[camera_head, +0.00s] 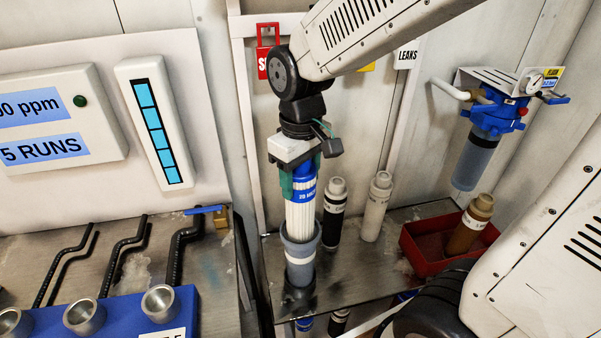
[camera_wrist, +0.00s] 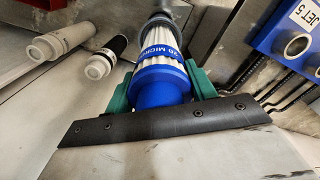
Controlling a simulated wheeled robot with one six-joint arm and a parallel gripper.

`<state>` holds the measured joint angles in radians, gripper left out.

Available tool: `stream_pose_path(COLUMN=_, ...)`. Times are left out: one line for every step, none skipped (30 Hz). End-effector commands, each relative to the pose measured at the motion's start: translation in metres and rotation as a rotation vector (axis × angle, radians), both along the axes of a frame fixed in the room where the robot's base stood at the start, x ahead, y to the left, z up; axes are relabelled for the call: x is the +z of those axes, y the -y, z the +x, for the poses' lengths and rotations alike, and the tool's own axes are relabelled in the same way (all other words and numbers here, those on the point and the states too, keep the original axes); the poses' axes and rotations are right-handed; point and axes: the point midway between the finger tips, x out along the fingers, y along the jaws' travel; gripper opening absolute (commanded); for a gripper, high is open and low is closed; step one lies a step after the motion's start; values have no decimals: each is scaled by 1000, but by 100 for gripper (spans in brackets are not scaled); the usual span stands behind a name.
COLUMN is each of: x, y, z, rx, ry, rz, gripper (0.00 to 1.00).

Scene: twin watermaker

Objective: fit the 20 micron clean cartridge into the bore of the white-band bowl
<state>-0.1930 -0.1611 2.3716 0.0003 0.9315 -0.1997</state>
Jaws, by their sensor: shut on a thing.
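The 20 micron cartridge (camera_head: 299,213) has a white pleated body and a blue label band and top. My gripper (camera_head: 301,183) is shut on its blue top, with a green finger on each side; the wrist view shows the same grip (camera_wrist: 160,90). The cartridge is roughly upright over the grey white-band bowl (camera_head: 300,256), which stands on the metal bench. Its lower end is at or inside the bowl mouth; how deep, I cannot tell. In the wrist view the bowl rim (camera_wrist: 160,21) shows beyond the cartridge, and its bore is mostly hidden.
A black cartridge (camera_head: 332,215) and a white one (camera_head: 376,208) stand just right of the bowl. A red tray (camera_head: 414,243) with a brown cartridge (camera_head: 468,226) is farther right. A blue block with metal cups (camera_head: 158,303) is at the left.

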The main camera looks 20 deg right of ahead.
Motion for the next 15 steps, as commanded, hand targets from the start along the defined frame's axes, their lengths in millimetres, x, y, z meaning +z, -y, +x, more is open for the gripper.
stream_pose_path(x=-1, y=0, z=0, rx=0, ry=-1, rz=0, gripper=39)
stream_pose_path(x=-2, y=0, z=0, rx=0, ry=-1, rz=0, gripper=39)
stream_pose_path(x=-3, y=0, z=0, rx=0, ry=-1, rz=0, gripper=39)
stream_pose_path(x=-4, y=0, z=0, rx=0, ry=-1, rz=0, gripper=39)
stream_pose_path(x=-5, y=0, z=0, rx=0, ry=-1, rz=0, gripper=39)
stream_pose_path(x=-5, y=0, z=0, rx=0, ry=-1, rz=0, gripper=39)
stream_pose_path(x=-6, y=0, z=0, rx=0, ry=0, rz=0, gripper=39)
stream_pose_path(x=-7, y=0, z=0, rx=0, ry=0, rz=0, gripper=39)
stream_pose_path(x=-8, y=0, z=0, rx=0, ry=0, rz=0, gripper=39)
stream_pose_path(x=-9, y=0, z=0, rx=0, ry=0, rz=0, gripper=39)
stream_pose_path(x=-9, y=0, z=0, rx=0, ry=1, rz=0, gripper=39)
stream_pose_path(x=-10, y=0, z=0, rx=0, ry=1, rz=0, gripper=39)
stream_pose_path(x=-11, y=0, z=0, rx=0, ry=0, rz=0, gripper=39)
stream_pose_path(x=-12, y=0, z=0, rx=0, ry=0, rz=0, gripper=39)
stream_pose_path(x=-13, y=0, z=0, rx=0, ry=0, rz=0, gripper=39)
